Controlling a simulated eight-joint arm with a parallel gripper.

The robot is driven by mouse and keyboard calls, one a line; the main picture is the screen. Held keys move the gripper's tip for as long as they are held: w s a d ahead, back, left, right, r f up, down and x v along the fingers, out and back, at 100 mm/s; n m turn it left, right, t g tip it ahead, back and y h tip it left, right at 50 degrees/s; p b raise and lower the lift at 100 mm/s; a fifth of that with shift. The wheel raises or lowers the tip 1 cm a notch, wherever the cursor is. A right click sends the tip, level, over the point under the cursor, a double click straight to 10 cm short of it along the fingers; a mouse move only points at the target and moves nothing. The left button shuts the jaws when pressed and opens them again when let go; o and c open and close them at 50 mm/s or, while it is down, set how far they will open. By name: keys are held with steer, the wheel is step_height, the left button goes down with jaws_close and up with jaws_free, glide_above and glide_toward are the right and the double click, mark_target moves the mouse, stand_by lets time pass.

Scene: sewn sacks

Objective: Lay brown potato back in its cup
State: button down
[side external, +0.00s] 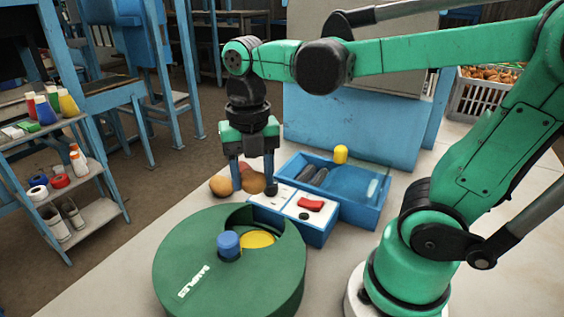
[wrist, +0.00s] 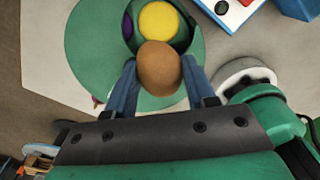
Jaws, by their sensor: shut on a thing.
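A brown potato (wrist: 159,68) sits between the two blue fingers of my gripper (wrist: 160,88) in the wrist view. My gripper (side external: 253,182) is shut on it, and the potato also shows between the fingers in the side view (side external: 252,183). A green round drum (side external: 190,265) lettered "SAMPLES" stands in front of my gripper. Its top has a cut-out with a yellow disc (side external: 258,239) inside and a blue knob (side external: 229,242) beside it. In the wrist view the potato overlaps the near edge of this opening. I cannot tell which part is the potato's cup.
A tan rounded thing (side external: 220,187) lies left of my gripper. A blue tray (side external: 352,207) with dark items and a yellow piece (side external: 341,154) is to the right. A white-topped blue box (side external: 285,205) with a red piece (side external: 311,205) stands close beside my fingers.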

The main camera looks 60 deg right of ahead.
step_height(320, 180, down, 13)
steer(key=shift+f, duration=0.15)
stand_by(0.5)
steer(key=shift+f, duration=0.15)
steer(key=shift+c, duration=1.4)
jaws_free()
